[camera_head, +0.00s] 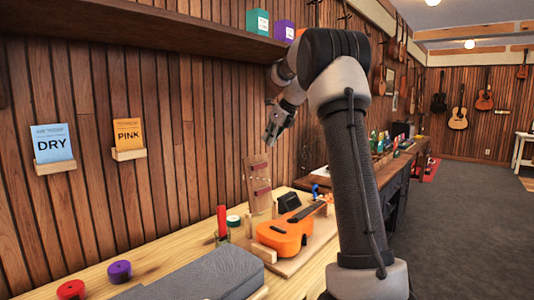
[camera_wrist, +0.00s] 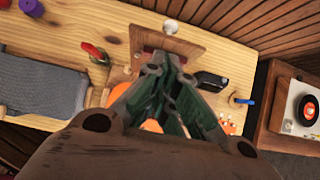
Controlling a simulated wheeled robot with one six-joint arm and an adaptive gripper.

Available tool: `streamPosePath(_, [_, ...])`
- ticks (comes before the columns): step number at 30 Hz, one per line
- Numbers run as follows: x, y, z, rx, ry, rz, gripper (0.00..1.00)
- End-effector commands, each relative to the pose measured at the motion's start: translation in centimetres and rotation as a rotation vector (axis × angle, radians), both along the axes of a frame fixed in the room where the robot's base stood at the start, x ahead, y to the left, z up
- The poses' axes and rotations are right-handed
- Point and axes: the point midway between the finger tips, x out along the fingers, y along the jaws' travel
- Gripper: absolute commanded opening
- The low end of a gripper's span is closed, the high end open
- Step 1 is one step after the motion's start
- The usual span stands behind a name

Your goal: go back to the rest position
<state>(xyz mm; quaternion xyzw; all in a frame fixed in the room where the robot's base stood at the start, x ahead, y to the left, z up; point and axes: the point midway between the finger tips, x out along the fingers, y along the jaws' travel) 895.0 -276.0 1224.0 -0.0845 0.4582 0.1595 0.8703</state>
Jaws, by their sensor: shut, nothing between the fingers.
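My gripper (camera_head: 272,138) hangs in the air in front of the wood-panelled wall, above the workbench, pointing down. In the wrist view its fingers (camera_wrist: 168,62) come together with nothing between them. Below it on the bench (camera_head: 165,258) lies an orange ukulele (camera_head: 285,234) in a wooden cradle. A tilted wooden rack (camera_head: 257,178) stands behind the ukulele. It also shows in the wrist view (camera_wrist: 195,45), close to the fingertips in the picture. The ukulele is mostly hidden there by my gripper.
A grey padded block (camera_head: 205,275), a red cylinder (camera_head: 222,220), and red (camera_head: 71,290) and purple (camera_head: 119,271) rolls lie on the bench. A shelf (camera_head: 140,28) with boxes juts out above. A turntable (camera_wrist: 295,115) stands beyond the bench. Open floor (camera_head: 465,200) lies right.

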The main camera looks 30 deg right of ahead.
Motion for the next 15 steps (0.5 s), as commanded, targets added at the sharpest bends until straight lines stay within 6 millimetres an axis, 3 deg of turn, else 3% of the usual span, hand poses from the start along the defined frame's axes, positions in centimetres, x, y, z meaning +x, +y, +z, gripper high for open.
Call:
streamPosePath(6, [-0.2, -0.1, 2.9, -0.001, 0.0, -0.001, 0.0])
streamPosePath(15, [-0.2, -0.1, 3.5, -0.021, -0.007, 0.032, 0.0])
